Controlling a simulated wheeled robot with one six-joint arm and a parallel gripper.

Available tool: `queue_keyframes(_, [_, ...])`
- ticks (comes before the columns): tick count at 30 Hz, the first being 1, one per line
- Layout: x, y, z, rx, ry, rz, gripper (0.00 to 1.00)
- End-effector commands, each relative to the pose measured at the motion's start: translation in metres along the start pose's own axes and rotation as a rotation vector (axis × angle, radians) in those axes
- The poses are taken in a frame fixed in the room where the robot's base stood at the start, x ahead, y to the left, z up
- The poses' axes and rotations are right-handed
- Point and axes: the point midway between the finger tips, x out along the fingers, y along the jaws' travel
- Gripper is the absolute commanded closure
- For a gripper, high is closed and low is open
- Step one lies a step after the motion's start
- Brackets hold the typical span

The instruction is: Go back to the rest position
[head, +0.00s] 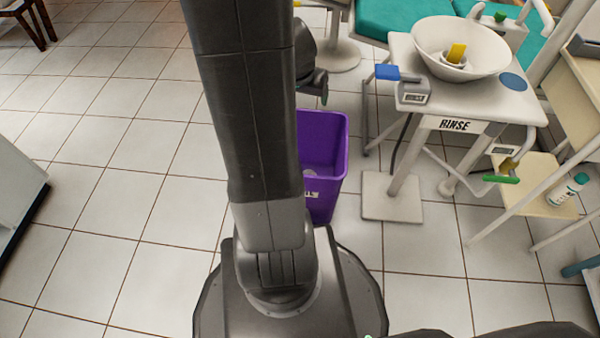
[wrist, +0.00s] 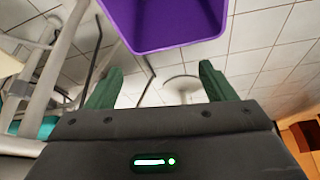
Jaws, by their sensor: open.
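My gripper (wrist: 158,88) shows in the wrist view with its two green fingers spread wide apart and nothing between them. The purple bin (wrist: 180,22) is beyond the fingertips at the top of that view. In the head view my arm rises from my base in the middle and hides part of the purple bin (head: 325,150), which stands upright on the floor just right of the arm. Something pale lies inside the bin. In the head view the gripper's fingers are mostly hidden behind the arm.
A rinse stand (head: 470,105) with a white bowl (head: 490,55) is at the right, holding a yellow item (head: 456,53). A shelf with a bottle (head: 568,190) is at far right.

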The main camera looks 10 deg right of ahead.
Motion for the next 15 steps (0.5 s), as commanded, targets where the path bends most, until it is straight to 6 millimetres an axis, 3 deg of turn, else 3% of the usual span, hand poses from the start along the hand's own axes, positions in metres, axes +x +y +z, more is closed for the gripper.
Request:
queue_keyframes(8, [0.007, 0.0, 0.001, 0.001, -0.001, 0.001, 0.23])
queue_keyframes(15, [0.046, 0.001, 0.002, 0.0, -0.003, 0.002, 0.23])
